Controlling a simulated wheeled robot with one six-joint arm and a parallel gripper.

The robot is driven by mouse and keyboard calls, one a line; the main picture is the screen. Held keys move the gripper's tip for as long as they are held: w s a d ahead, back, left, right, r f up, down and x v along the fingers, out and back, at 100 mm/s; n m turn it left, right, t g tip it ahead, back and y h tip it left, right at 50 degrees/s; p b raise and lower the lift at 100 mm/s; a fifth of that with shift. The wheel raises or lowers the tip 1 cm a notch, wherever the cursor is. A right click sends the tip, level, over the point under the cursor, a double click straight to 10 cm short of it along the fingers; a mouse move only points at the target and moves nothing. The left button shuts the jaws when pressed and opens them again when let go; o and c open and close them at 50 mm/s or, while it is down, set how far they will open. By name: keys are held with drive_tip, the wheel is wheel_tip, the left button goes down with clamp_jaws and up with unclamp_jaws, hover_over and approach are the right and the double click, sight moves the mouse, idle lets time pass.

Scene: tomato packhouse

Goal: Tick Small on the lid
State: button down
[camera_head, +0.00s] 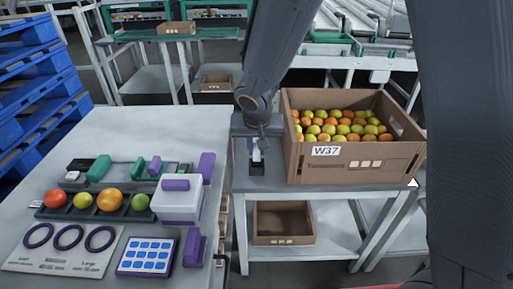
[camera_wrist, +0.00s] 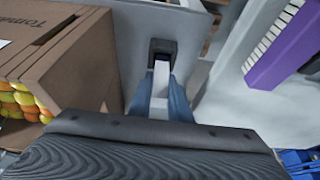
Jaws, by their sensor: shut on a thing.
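My gripper (camera_head: 257,143) points down beside the left end of a cardboard crate (camera_head: 300,165) marked W37. In the wrist view its blue fingers (camera_wrist: 160,100) are shut on a slim white pen-like thing (camera_wrist: 160,82). The far end of this thing meets a dark holder (camera_wrist: 163,48); I cannot tell whether it sits inside. The holder also shows below the gripper in the head view (camera_head: 256,169). The crate is open and full of red, orange and yellow-green tomatoes. Three pale squares (camera_head: 364,164) are on its front. I cannot make out a separate lid or the word Small.
A grey table (camera_head: 150,125) at left holds a row of tomatoes, a sizing card with rings (camera_head: 70,250), a blue-button panel (camera_head: 147,252) and a white-and-purple device (camera_head: 180,205). An empty crate (camera_head: 283,225) is on the shelf below. Blue pallets (camera_head: 40,80) stand far left.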

drive_tip(key=shift+f+b, duration=1.2)
drive_tip(key=shift+b, duration=0.35)
drive_tip(key=c, duration=1.6)
unclamp_jaws()
drive_tip(key=c, duration=0.3)
drive_tip(key=shift+r, duration=0.15)
drive_tip(key=shift+r+p, duration=3.15)
drive_tip(key=shift+r, duration=0.25)
